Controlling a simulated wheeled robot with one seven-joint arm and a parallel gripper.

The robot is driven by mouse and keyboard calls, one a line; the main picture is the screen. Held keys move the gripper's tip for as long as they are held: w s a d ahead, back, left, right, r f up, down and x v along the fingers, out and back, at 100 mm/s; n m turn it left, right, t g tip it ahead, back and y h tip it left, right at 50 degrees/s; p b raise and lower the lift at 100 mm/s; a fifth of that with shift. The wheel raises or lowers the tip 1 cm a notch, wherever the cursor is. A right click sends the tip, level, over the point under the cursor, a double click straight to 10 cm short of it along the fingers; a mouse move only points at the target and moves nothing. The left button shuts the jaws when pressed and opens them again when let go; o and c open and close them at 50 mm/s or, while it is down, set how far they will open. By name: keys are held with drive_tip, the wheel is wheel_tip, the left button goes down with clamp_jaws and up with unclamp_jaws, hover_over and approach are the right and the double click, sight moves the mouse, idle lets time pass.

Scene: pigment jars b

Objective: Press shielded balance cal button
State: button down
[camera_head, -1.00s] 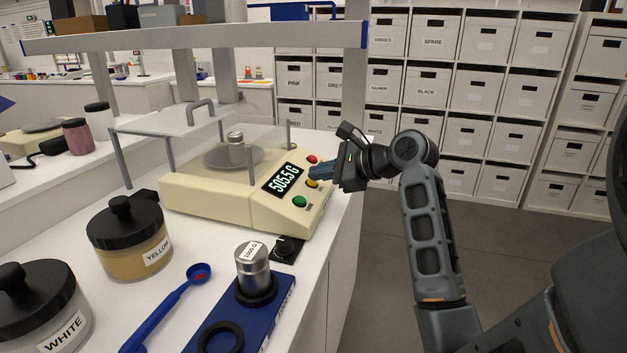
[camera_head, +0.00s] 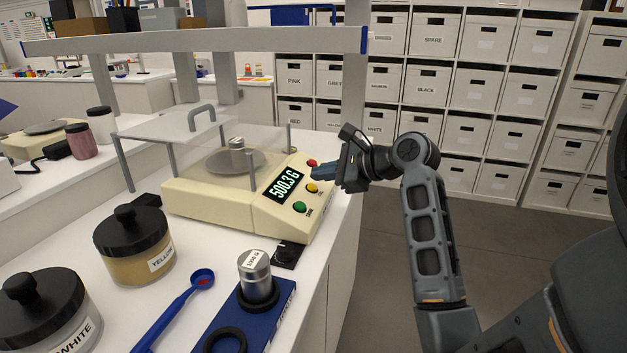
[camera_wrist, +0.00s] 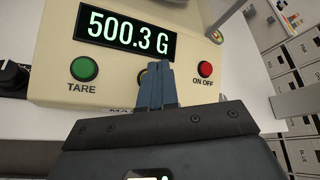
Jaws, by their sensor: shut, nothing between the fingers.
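The shielded balance is a cream scale (camera_head: 225,210) under a clear shield (camera_head: 165,128) on the white bench. Its display (camera_head: 285,184) reads 500.3 G. A green button (camera_head: 299,207), a yellow button (camera_head: 311,188) and a red button (camera_head: 312,163) line its front. In the wrist view the green button (camera_wrist: 84,68) is marked TARE and the red button (camera_wrist: 206,69) ON OFF. My gripper (camera_wrist: 157,68) is shut and empty, its tips over the middle button, which they mostly cover along with its label. I cannot tell whether they touch it.
A larger weight (camera_head: 255,273) sits on a blue holder (camera_head: 220,320) in front. A yellow pigment jar (camera_head: 133,246), a white one (camera_head: 40,310) and a blue scoop (camera_head: 175,310) stand or lie to the left.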

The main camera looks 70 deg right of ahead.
drive_tip(key=shift+r, duration=0.2)
drive_tip(key=r+p, duration=0.1)
drive_tip(key=p, duration=0.1)
drive_tip(key=s+r+p, duration=0.1)
drive_tip(key=r+p, duration=0.1)
drive_tip(key=s+r+p, duration=0.1)
drive_tip(key=r+p, duration=0.1)
drive_tip(key=p, duration=0.1)
drive_tip(key=shift+d+r, duration=0.1)
drive_tip(key=shift+r, duration=0.05)
idle(0.4)
drive_tip(key=shift+s, duration=0.1)
idle(0.6)
